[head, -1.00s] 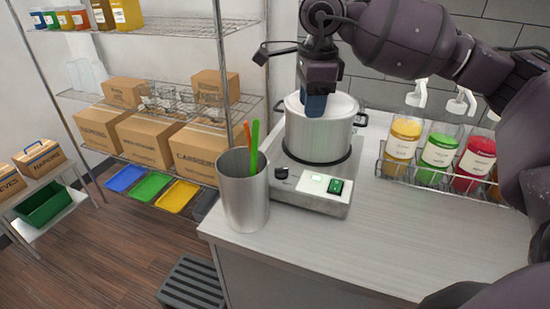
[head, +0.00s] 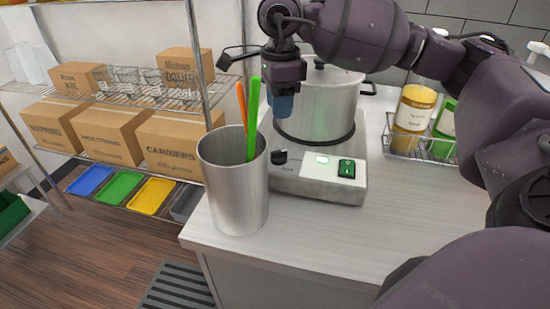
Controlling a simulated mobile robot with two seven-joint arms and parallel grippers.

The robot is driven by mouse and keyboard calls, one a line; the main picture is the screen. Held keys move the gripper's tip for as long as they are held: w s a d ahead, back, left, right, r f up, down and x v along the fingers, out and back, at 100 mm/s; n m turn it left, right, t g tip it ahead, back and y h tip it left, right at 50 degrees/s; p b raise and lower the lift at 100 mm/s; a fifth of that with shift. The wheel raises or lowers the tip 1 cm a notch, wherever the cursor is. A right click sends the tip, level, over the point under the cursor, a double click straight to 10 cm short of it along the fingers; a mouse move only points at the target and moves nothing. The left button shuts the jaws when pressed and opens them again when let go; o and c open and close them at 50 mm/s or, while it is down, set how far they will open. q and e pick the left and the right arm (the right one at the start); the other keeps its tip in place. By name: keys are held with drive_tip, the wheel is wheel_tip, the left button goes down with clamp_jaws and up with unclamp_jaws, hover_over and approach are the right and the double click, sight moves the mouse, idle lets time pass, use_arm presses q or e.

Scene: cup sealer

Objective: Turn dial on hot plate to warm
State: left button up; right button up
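The hot plate (head: 310,187) is a grey box on the counter. Its black dial (head: 279,157) is on the left of the front panel, beside a small lit display (head: 322,159) and a green-lit switch (head: 346,168). A lidded silver pot (head: 330,105) stands on the plate. My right gripper (head: 284,108) points down in front of the pot's left side, above and apart from the dial. Its blue fingertips look close together, but any gap between them cannot be made out. My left gripper is not in view.
A metal cup (head: 236,190) with an orange and a green stick stands just left of the hot plate, near the counter's edge. A wire rack of colored bottles (head: 413,108) is at right. The counter (head: 330,240) in front is clear.

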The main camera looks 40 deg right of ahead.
sight(279, 151)
wheel_tip(279, 151, down, 11)
drive_tip(key=shift+f, duration=0.1)
clamp_jaws()
idle(0.8)
